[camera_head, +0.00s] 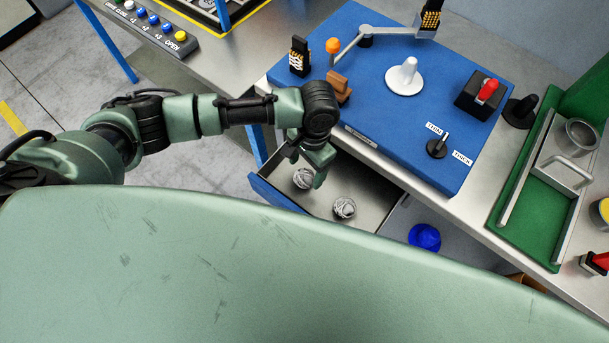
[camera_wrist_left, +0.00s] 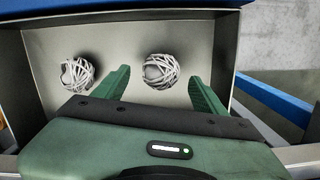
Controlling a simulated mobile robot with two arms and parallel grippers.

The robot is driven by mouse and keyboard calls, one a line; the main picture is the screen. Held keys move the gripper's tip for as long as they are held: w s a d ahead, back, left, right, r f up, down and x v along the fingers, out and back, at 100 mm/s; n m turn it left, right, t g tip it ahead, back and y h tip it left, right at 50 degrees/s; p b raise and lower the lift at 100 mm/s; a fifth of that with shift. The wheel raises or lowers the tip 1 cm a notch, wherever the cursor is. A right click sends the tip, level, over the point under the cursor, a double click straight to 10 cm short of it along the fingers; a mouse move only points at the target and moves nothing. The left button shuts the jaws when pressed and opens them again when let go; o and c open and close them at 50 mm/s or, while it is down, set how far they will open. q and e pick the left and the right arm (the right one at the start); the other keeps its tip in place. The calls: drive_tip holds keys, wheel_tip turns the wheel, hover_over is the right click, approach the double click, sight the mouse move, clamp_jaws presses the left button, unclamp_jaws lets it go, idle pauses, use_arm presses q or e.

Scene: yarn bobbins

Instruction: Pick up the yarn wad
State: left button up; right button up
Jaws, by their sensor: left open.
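Two grey yarn wads lie apart in the open drawer; in the head view one (camera_head: 303,179) is at the left, close to my gripper, and the other (camera_head: 344,208) is further right. In the left wrist view one wad (camera_wrist_left: 161,71) shows between my fingers and the other (camera_wrist_left: 77,73) lies outside them to the left. My left gripper (camera_head: 309,166) reaches down over the drawer. The left wrist view shows its green fingers (camera_wrist_left: 160,75) spread, with no visible contact with a wad. My right gripper is not in view.
The drawer (camera_head: 385,205) has raised walls around the wads. Above it is a blue-topped unit (camera_head: 390,130) with a white cone, a swing arm and a red-knobbed box (camera_head: 481,93). A green tray (camera_head: 545,205) stands at the right. A blue object (camera_head: 425,237) lies beyond the drawer.

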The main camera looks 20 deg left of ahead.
sight(305, 175)
use_arm(q)
drive_tip(key=f, duration=0.4)
drive_tip(key=shift+s+a+f, duration=0.1)
drive_tip(key=shift+s+a, duration=0.05)
drive_tip(key=shift+a, duration=0.05)
drive_tip(key=c, duration=1.4)
